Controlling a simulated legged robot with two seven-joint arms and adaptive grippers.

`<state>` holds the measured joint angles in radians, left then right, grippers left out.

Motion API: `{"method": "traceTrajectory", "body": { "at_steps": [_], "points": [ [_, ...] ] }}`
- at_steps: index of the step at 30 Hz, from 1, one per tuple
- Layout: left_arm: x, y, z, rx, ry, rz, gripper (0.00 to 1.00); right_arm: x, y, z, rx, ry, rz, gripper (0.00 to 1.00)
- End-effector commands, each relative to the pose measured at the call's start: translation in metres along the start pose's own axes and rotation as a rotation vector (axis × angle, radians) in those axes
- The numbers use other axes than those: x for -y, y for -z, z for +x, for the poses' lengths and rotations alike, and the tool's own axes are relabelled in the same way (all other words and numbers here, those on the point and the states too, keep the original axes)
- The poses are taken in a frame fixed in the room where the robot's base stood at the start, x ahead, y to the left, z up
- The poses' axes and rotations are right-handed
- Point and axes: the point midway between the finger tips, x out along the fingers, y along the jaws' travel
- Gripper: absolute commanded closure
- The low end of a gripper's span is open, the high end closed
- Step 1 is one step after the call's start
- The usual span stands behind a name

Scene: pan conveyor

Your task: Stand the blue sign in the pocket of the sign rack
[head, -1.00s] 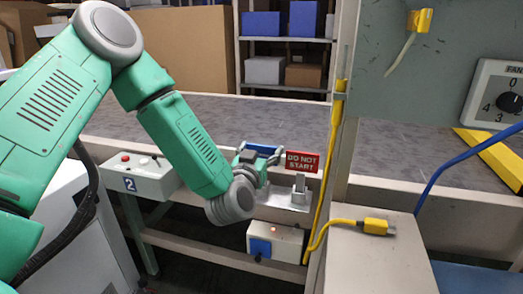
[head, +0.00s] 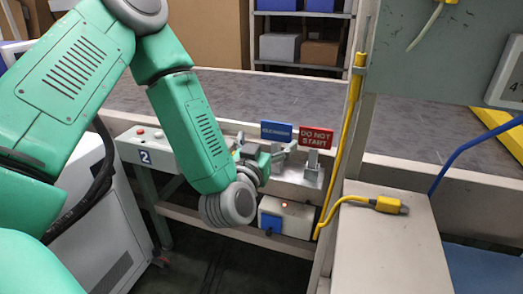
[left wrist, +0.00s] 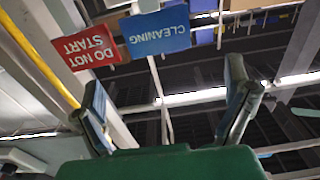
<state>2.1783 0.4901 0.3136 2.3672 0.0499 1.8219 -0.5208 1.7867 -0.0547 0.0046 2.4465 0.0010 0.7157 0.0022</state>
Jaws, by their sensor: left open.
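The blue sign (head: 276,131) stands upright beside the red "DO NOT START" sign (head: 316,138) at the metal sign rack (head: 300,177). Its foot and the pocket are hidden behind my gripper in the head view. The left wrist view shows the blue sign (left wrist: 157,30), reading "CLEANING", and the red sign (left wrist: 82,58) upside down, side by side. My left gripper (head: 266,154) is open, just below and in front of the blue sign. In the left wrist view, the fingers of my left gripper (left wrist: 168,85) are spread with nothing between them. My right gripper is not in view.
A control box (head: 147,150) marked 2 is left of the arm. A white box with a blue panel (head: 286,217) hangs below the rack. A yellow post (head: 352,110) and a ledge with a yellow plug (head: 388,205) are at the right. The grey conveyor (head: 240,95) lies behind.

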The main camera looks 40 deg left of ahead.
Motion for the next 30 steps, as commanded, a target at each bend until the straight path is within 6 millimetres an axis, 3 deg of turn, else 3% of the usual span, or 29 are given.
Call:
{"method": "traceTrajectory", "body": {
  "at_steps": [3,9,27,30],
  "points": [
    [0.0,-0.001,-0.023,0.004,-0.003,0.002,0.05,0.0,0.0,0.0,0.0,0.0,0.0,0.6],
    [0.0,-0.001,-0.043,0.002,-0.001,0.001,0.05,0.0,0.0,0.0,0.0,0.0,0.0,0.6],
    [0.0,-0.001,-0.046,0.0,0.0,0.0,0.05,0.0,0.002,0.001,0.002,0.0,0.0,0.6],
    [-0.003,-0.008,-0.048,0.023,-0.016,0.004,0.05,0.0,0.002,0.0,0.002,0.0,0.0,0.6]
  ]
}}
